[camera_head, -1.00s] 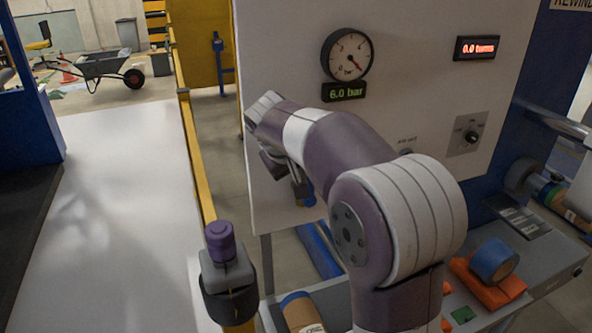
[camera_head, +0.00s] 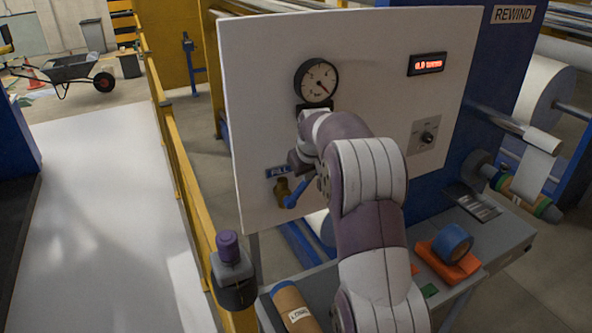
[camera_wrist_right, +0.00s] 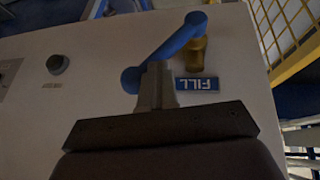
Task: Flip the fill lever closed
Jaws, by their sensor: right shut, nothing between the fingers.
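The blue fill lever (camera_head: 297,196) sits on a brass valve (camera_head: 281,189) at the lower left of the white panel, below the FILL label (camera_head: 278,171). The lever slants from lower left to upper right; the arm hides its upper end. In the right wrist view the lever (camera_wrist_right: 168,48), brass valve (camera_wrist_right: 196,55) and upside-down label (camera_wrist_right: 197,84) show larger. My right gripper (camera_wrist_right: 157,70) is shut and empty. Its tips overlap the lever near its rounded end; I cannot tell whether they touch. In the head view this gripper (camera_head: 298,163) is just above the lever. My left gripper is out of view.
A pressure gauge (camera_head: 316,81), a red display (camera_head: 428,63) and a knob (camera_head: 427,138) are on the panel (camera_head: 380,40). A yellow rail (camera_head: 172,145) runs along the left. A blue tape roll (camera_head: 452,243) on an orange block and a cardboard roll (camera_head: 294,308) lie on the bench.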

